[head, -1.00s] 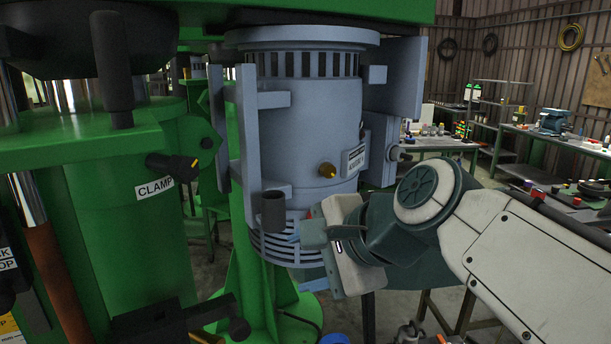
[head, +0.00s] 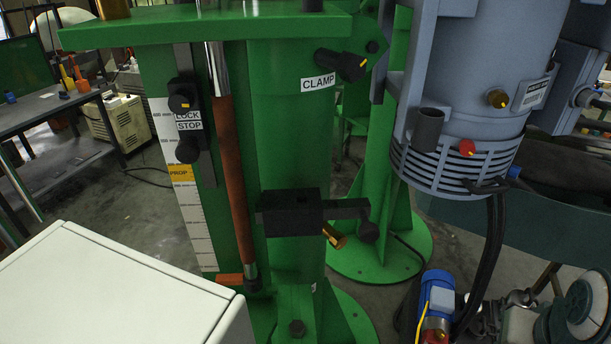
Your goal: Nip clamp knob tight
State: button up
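The clamp knob (head: 342,64) is a black knob with a small yellow mark, on the green column just above the white CLAMP label (head: 318,83). It sticks out to the right, in plain view. Nothing touches the knob.
The grey-blue machine housing (head: 470,60) hangs right of the knob, with a red knob (head: 467,147) and a brass knob (head: 497,98). A black bracket (head: 300,213) juts from the column below. A blue motor (head: 438,290) stands lower right. A white box top (head: 110,290) fills the lower left.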

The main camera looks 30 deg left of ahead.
aim_at(350, 67)
jog(key=k, duration=0.5)
jog(key=z, duration=0.7)
jog(key=i, duration=0.4)
jog(key=u, duration=2.4)
